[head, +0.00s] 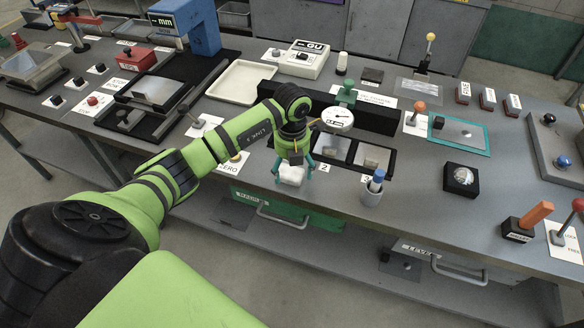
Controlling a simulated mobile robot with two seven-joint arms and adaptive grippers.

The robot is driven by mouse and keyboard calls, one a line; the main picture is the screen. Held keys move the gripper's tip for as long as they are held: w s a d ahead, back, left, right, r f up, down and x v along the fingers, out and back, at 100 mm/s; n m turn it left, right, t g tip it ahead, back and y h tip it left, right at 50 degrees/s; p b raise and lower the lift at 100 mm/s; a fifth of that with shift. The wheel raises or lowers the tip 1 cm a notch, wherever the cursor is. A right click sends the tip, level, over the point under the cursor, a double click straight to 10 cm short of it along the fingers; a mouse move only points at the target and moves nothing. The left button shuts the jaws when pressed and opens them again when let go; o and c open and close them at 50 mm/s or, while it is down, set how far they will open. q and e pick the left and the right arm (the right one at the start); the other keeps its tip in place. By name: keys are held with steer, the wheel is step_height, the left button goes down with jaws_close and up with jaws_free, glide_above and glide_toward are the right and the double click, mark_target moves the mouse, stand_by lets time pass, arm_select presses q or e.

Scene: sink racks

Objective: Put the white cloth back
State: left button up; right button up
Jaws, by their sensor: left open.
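The white cloth (292,175) is a small crumpled white piece near the front edge of the grey workbench (420,213). My left gripper (293,178) reaches over the bench from the left and points down at the cloth. Its teal fingers are open, one to each side of the cloth. I cannot tell whether they touch it, or whether the cloth rests on the bench top. My right gripper is not in view.
Dark trays (373,158) lie just right of the gripper, with a dial gauge (338,120) behind. A grey cup with a blue-topped item (372,190) stands at the front edge. An empty cream tray (242,82) lies farther back.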

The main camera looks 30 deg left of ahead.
mark_target(292, 172)
arm_select(q)
step_height(292, 172, up, 12)
steer(key=b, duration=0.2)
steer(key=shift+b, duration=0.4)
